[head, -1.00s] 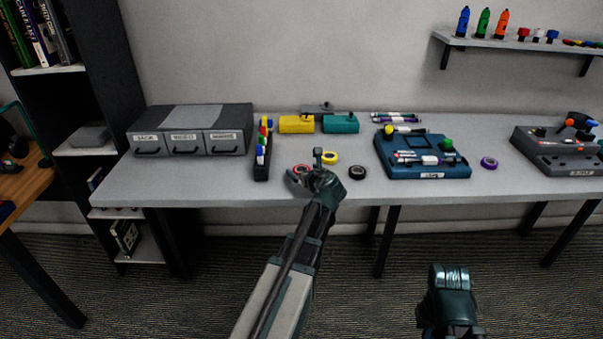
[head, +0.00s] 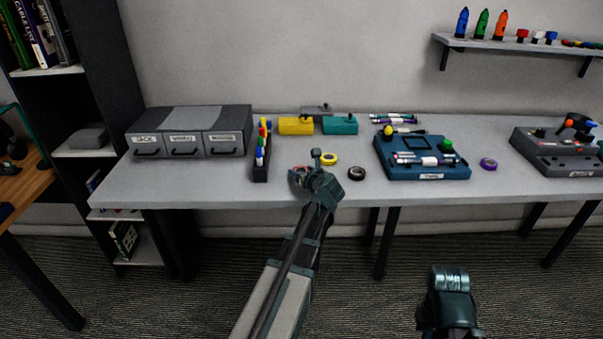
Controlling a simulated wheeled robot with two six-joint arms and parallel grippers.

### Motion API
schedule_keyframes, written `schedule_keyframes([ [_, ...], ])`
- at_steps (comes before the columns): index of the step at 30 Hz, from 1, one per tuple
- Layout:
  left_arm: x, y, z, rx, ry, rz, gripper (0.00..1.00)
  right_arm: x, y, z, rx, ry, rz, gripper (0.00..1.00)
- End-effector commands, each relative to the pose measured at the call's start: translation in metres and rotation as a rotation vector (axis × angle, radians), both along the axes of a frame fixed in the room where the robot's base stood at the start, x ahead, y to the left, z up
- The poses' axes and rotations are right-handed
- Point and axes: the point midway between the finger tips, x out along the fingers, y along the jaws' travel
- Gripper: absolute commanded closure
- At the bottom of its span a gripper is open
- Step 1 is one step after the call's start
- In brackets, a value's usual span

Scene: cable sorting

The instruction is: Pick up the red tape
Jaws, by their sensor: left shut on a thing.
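The red tape (head: 297,171) is a small red roll at the front middle of the grey table, partly hidden by my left gripper. My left gripper (head: 306,174) is over the table's front part and is shut on the red tape. Whether the tape still touches the table top is hard to tell. My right gripper (head: 449,279) is low at the bottom right, in front of the table and away from everything on it; its fingers cannot be made out.
A yellow tape roll (head: 329,159) and a black tape roll (head: 356,173) lie close to the right of my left gripper. A dark marker holder (head: 262,160) stands to its left. A blue device (head: 424,168) and a purple tape roll (head: 488,164) are further right.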

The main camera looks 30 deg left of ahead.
Motion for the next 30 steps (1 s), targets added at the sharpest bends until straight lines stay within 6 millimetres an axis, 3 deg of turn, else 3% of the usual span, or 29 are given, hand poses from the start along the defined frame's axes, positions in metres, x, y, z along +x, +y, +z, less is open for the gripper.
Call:
schedule_keyframes([
  [8,0.0,0.0,0.016,0.0,0.0,0.0,0.88,0.0,0.0,0.016,0.0,0.0,0.0,1.0],
  [15,-0.001,-0.001,0.043,0.0,0.0,0.0,0.88,0.0,0.0,0.043,0.0,0.0,0.0,1.0],
  [17,-0.014,-0.015,0.038,0.0,0.001,-0.004,0.88,0.0,0.0,0.038,0.0,0.0,0.0,1.0],
  [30,-0.078,-0.097,0.047,0.0,0.001,-0.004,0.88,0.0,0.0,0.047,0.0,0.0,0.0,1.0],
])
